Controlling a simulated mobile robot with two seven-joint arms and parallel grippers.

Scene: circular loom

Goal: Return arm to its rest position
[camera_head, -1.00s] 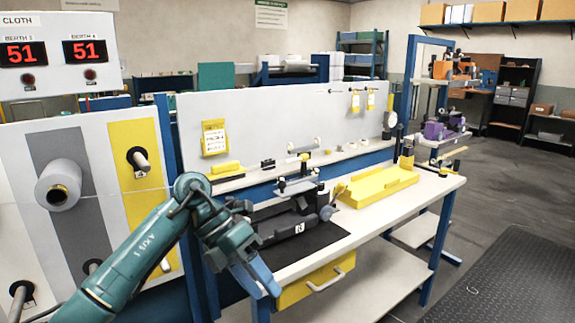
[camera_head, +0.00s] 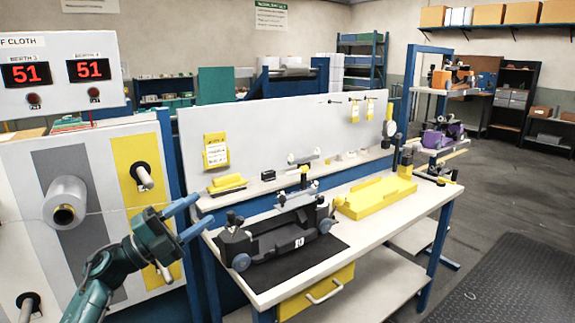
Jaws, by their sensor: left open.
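My left arm comes in from the lower left, and its teal gripper (camera_head: 189,219) is open, with its blue fingers spread apart and nothing between them. My right arm and gripper are not in the view.
The left panel holds a white roll (camera_head: 66,201) and a dark peg (camera_head: 142,176) close to my left arm. Floor is open at the right, around a black mat (camera_head: 500,290).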

